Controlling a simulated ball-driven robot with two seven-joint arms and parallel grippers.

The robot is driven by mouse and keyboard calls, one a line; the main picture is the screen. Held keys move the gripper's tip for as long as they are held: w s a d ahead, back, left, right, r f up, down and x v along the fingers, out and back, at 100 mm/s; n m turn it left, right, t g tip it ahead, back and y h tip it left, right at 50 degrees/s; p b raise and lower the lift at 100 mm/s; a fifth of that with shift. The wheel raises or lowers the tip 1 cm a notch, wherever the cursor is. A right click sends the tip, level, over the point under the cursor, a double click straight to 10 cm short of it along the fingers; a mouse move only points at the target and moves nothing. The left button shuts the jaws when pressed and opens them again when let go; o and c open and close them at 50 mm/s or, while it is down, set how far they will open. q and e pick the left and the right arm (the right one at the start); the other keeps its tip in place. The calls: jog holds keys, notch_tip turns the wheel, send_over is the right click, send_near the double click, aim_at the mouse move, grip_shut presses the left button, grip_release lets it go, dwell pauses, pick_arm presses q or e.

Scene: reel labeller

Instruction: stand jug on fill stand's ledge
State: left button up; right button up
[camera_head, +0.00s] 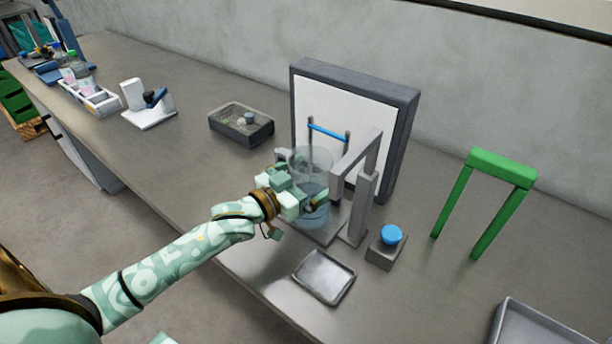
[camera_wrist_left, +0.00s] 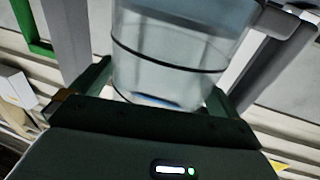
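The clear jug (camera_head: 311,160) is upright in the head view, at the fill stand (camera_head: 368,190) with its grey overhead arm. My left gripper (camera_head: 310,203) is around the jug's lower body. In the left wrist view the jug (camera_wrist_left: 170,60) sits between the two fingers (camera_wrist_left: 160,95), which appear to press on its sides. A dark ring runs around its wall.
A blue button on a grey box (camera_head: 388,248) stands right of the fill stand. A shallow metal tray (camera_head: 324,277) lies in front. A white framed panel (camera_head: 375,110) stands behind. A green frame (camera_head: 502,169) is at the right, and a dark bin (camera_head: 241,131) at the left.

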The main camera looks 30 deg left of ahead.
pick_arm(q)
jog(key=p+v, duration=0.2)
jog(key=v, duration=1)
